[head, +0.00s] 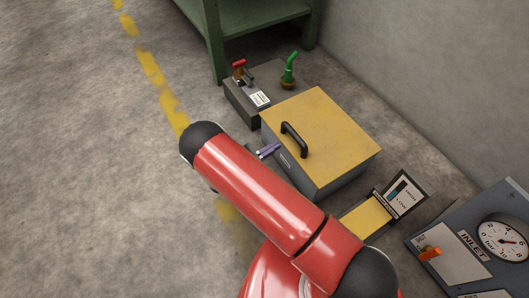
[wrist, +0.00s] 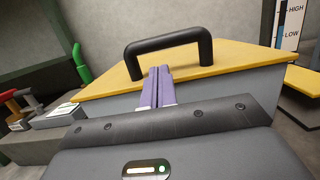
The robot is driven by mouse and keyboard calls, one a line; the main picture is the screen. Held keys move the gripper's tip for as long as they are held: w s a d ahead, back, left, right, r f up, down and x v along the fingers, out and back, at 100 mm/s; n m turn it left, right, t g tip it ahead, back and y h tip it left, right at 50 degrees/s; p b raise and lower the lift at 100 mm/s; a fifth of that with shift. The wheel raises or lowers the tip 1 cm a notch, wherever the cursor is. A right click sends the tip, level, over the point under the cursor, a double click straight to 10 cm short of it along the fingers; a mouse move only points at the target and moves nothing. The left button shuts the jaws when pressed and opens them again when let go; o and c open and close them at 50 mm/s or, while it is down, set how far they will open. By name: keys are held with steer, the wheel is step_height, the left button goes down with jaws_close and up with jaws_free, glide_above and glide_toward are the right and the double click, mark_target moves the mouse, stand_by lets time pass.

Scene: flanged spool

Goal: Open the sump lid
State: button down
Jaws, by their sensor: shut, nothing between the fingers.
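The sump box is a grey bin with a flat yellow lid (head: 325,135), standing on the floor right of centre in the head view. The lid (wrist: 232,52) lies closed on the box, and it has a black bar handle (head: 293,139) near its left edge. In the wrist view the handle (wrist: 168,46) rises just beyond my fingers. My gripper (head: 268,150) is at the box's left side, mostly hidden behind my red arm. In the wrist view its purple fingers (wrist: 157,87) are together and empty, pointing at the handle; whether they touch it I cannot tell.
A grey block with a red-handled valve (head: 239,66) and a green spout (head: 290,70) stands behind the box. A gauge panel (head: 480,240) and a HIGH/LOW sign (head: 402,193) are at right. A green bench (head: 250,20) stands behind. Floor at left is clear.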

steer(key=shift+x, duration=2.15)
